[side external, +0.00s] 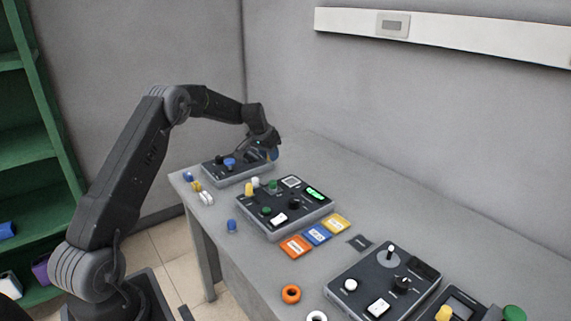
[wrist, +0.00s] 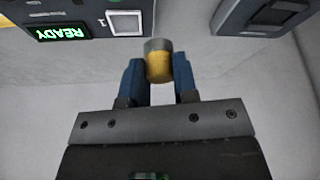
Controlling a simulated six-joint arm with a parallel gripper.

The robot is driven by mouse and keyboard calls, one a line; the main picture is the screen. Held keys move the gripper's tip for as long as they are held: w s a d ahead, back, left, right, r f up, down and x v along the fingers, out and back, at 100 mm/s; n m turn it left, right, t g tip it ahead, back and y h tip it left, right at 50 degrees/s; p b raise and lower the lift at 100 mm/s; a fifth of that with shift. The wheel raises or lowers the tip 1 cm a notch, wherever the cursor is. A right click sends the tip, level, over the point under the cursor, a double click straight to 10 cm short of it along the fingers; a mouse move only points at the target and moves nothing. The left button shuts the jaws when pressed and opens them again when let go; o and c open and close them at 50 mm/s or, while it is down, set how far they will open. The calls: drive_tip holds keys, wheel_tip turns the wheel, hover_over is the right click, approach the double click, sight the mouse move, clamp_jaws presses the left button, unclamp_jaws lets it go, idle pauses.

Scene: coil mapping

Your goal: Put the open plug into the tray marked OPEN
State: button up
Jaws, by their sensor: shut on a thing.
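My gripper (wrist: 158,75) is shut on a yellow plug with a grey end (wrist: 159,66), held between its two blue fingers. In the side external view my gripper (side external: 272,153) is at the far end of the table, beside the far panel, and the plug is mostly hidden there. I cannot tell from the frames whether this is the open plug. Small flat trays in orange (side external: 297,246), blue (side external: 317,234) and yellow (side external: 336,223) lie in a row in front of the middle panel. Their markings are too small to read.
The middle panel (side external: 300,212) carries knobs, plugs and a green lit display, reading READY in the wrist view (wrist: 62,31). The far panel (side external: 215,172) is behind it. A blue plug (side external: 232,226) and several small pieces lie along the left edge.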

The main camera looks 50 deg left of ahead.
drive_tip(key=s+a+r, duration=0.2)
drive_tip(key=s, duration=0.1)
drive_tip(key=s+d+f+m+g+h, duration=0.1)
drive_tip(key=s+d+f+m+h, duration=0.1)
drive_tip(key=d+m, duration=0.55)
drive_tip(key=s+d+f+m+g+h, duration=0.1)
drive_tip(key=s+d+f+m+h, duration=0.3)
drive_tip(key=d, duration=0.7)
drive_tip(key=s+d+f+m+g, duration=0.1)
drive_tip(key=d+m, duration=0.6)
drive_tip(key=d, duration=0.3)
drive_tip(key=shift+n, duration=0.25)
drive_tip(key=shift+a+f, duration=0.15)
drive_tip(key=shift+f, duration=2.65)
drive_tip(key=shift+s+f, duration=0.1)
drive_tip(key=shift+f, duration=0.35)
drive_tip(key=o, duration=1)
drive_tip(key=shift+o, duration=0.3)
